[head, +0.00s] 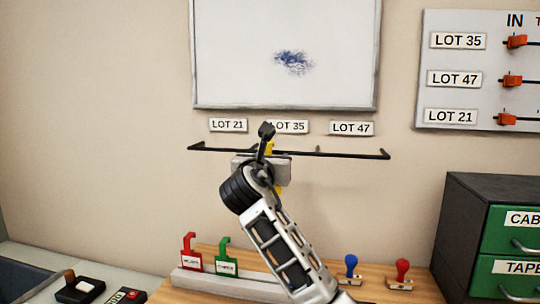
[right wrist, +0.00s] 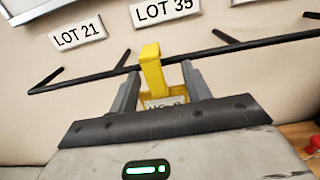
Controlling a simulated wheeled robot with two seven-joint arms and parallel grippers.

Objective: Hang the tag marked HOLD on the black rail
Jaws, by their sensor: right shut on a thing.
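The yellow tag (right wrist: 151,72) is held between the two fingers of my right gripper (right wrist: 158,80), which is shut on it. Its lettering is mostly hidden by the gripper. Its hook top overlaps the black rail (right wrist: 85,78) in the right wrist view, below the LOT 35 label; I cannot tell whether it is over the rail or just in front. In the head view, the black rail (head: 350,153) runs along the wall, and a bit of the yellow tag (head: 269,148) shows behind my right arm. My left gripper is not in view.
LOT 21 (head: 228,125), LOT 35 (head: 288,127) and LOT 47 (head: 352,128) labels sit above the rail. A red tag (head: 190,254) and a green tag (head: 226,260) stand in a grey holder below. Two stamps (head: 351,268) and a drawer cabinet (head: 465,220) are at right.

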